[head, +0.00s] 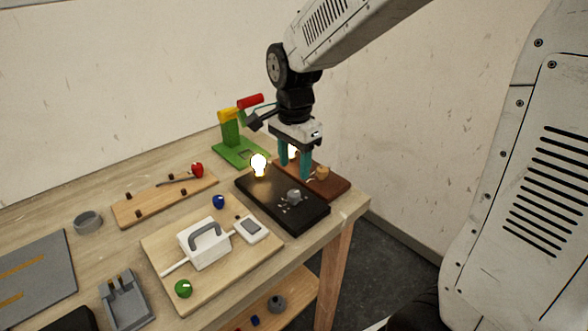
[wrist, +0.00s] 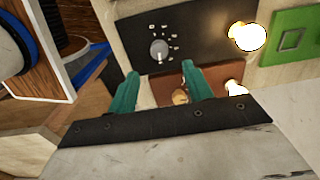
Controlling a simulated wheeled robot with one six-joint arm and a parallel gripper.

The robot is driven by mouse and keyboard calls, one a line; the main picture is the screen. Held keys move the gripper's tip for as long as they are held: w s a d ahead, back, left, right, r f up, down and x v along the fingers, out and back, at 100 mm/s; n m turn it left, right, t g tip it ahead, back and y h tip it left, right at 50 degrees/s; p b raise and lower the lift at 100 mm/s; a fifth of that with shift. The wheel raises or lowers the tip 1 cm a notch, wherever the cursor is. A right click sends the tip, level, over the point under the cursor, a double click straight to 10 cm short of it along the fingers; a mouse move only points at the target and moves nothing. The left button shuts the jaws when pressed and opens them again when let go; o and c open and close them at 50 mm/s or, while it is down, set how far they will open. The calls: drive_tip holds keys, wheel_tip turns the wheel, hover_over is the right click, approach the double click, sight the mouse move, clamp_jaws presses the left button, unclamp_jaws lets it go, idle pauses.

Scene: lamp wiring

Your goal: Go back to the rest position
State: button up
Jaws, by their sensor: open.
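My gripper (head: 305,166) is open, its two teal fingers pointing down above the reddish-brown board (head: 333,185) at the table's right end. In the wrist view, the open fingers (wrist: 157,85) flank a small tan knob (wrist: 180,97) on that board, with nothing clearly held between them. I cannot tell whether a finger touches it. A lit bulb behind the fingers is partly hidden in the head view and shows at the right in the wrist view (wrist: 235,88). A black board (head: 265,200) beside it carries a grey dial (head: 294,195) and another lit bulb (head: 259,164).
A green stand (head: 232,150) with yellow and red parts is close behind my gripper. A wooden board (head: 165,245) with a white handled box (head: 204,243) lies front left. A rack board (head: 165,198) lies farther left. Open space lies above the table.

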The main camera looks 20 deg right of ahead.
idle(0.4)
drive_tip(key=shift+s+f+n, duration=0.1)
drive_tip(key=shift+s+n, duration=0.15)
drive_tip(key=shift+n, duration=0.65)
drive_tip(key=s+d+r+n, duration=0.1)
drive_tip(key=s+r+n, duration=0.2)
drive_tip(key=s+n, duration=0.3)
drive_tip(key=s+d+r+n+t, duration=0.1)
drive_tip(key=s+r+n, duration=0.3)
drive_tip(key=s, duration=1.2)
drive_tip(key=d+n, duration=0.1)
drive_tip(key=n, duration=0.1)
drive_tip(key=shift+d+n, duration=0.15)
drive_tip(key=shift+n, duration=0.15)
